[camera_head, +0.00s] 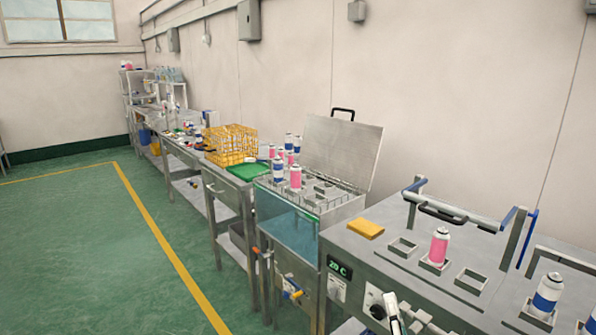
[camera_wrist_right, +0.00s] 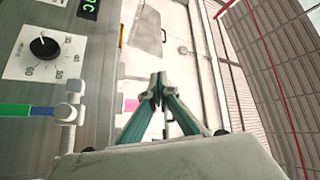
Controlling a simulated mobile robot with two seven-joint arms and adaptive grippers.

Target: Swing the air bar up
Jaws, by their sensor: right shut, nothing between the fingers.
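A bar with a black grip (camera_head: 443,212) and blue-tipped grey arms spans the back of the steel bench top (camera_head: 345,240) in the head view. It lies low behind a pink can (camera_head: 439,246) standing in a square holder. I cannot tell for certain that this is the air bar. My right gripper (camera_head: 392,308) is at the bench's front edge, beside the dial, apart from the bar. In the right wrist view its fingers (camera_wrist_right: 158,85) meet at the tips, with nothing between them. My left gripper is not in view.
A blue-and-white can (camera_head: 546,294) stands at the right. A yellow block (camera_head: 366,229) lies on the bench. A water bath (camera_head: 320,205) with its lid (camera_head: 340,150) raised holds cans. The dial (camera_wrist_right: 42,47) and a green-blue rod (camera_wrist_right: 30,110) show in the wrist view.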

